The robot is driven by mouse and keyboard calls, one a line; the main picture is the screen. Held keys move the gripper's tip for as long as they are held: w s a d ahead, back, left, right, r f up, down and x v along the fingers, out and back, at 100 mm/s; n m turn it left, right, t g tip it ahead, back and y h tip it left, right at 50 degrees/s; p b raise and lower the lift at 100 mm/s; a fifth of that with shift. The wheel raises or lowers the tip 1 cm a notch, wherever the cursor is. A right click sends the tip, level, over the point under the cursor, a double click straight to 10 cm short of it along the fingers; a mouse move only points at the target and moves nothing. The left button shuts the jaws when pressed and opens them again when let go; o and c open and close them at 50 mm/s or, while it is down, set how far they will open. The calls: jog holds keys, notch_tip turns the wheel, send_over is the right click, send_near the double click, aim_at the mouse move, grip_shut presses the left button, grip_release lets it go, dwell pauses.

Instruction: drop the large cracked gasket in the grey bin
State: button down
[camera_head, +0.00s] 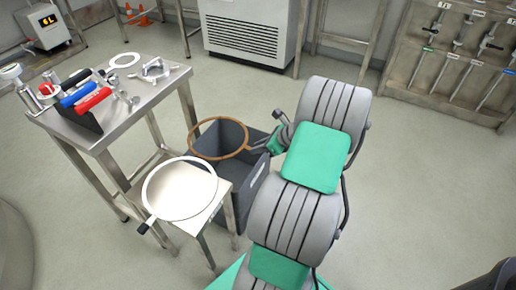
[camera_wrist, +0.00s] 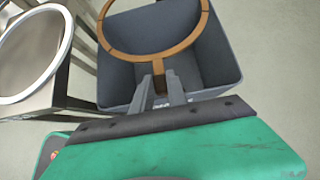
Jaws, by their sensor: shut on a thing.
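A brown ring-shaped gasket (camera_head: 217,118) with a short tab is held level by my gripper (camera_head: 256,147). The wrist view shows the tab of the gasket (camera_wrist: 151,58) between the two grey fingers of my gripper (camera_wrist: 158,82), which are shut on it. The ring hangs over the open mouth of the grey bin (camera_head: 247,197); in the wrist view the bin (camera_wrist: 228,78) lies below it, with its inside showing through the ring. I see nothing lying in the visible part of the bin.
A low steel stand (camera_head: 203,219) left of the bin bears a large white ring (camera_head: 149,188) with a dark-tipped handle. A steel table (camera_head: 140,100) behind it holds colored-handled tools and a smaller white ring (camera_head: 124,54). The floor to the right is mostly clear.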

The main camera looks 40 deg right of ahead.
notch_tip(320, 180, down, 3)
jog(key=shift+f+b, duration=0.2)
jog(key=shift+b, duration=1.05)
jog(key=shift+r, duration=0.15)
jog(key=c, duration=1.2)
grip_release()
jog(key=shift+c, duration=0.2)
notch_tip(320, 180, up, 6)
jog(key=p, duration=0.8)
jog(key=shift+r+p, duration=0.2)
jog(key=shift+p, duration=0.15)
jog(key=shift+f, duration=0.2)
